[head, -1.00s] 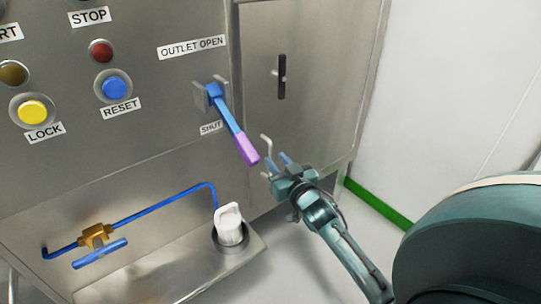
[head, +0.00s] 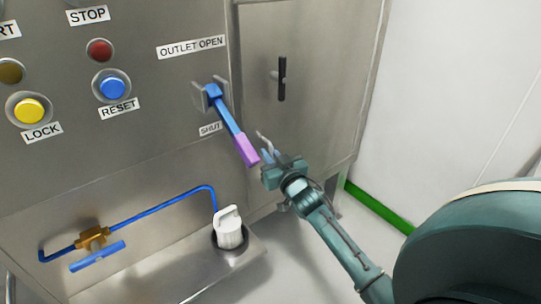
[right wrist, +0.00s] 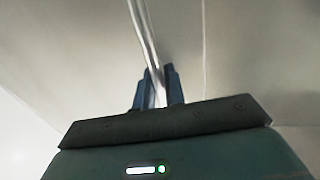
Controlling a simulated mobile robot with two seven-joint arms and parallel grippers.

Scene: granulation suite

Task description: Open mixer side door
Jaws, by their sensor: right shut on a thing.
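The mixer's side door (head: 325,75) looks like the steel panel on the right of the mixer front, lying flush with its frame. A black upright handle (head: 282,78) is on it. A thin bent metal handle (head: 263,140) sticks out lower down, near the door's lower left edge. My right gripper (head: 268,155) is shut on this metal handle. In the right wrist view the metal handle (right wrist: 145,35) runs down between the two blue fingers of the gripper (right wrist: 158,85). Where the handle joins the mixer is hard to tell. My left gripper is not in view.
A blue outlet lever (head: 228,120) with a purple grip ends just left of my right gripper. Buttons sit at upper left. Below are a blue pipe with a brass valve (head: 93,237) and a white capped fitting (head: 229,228).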

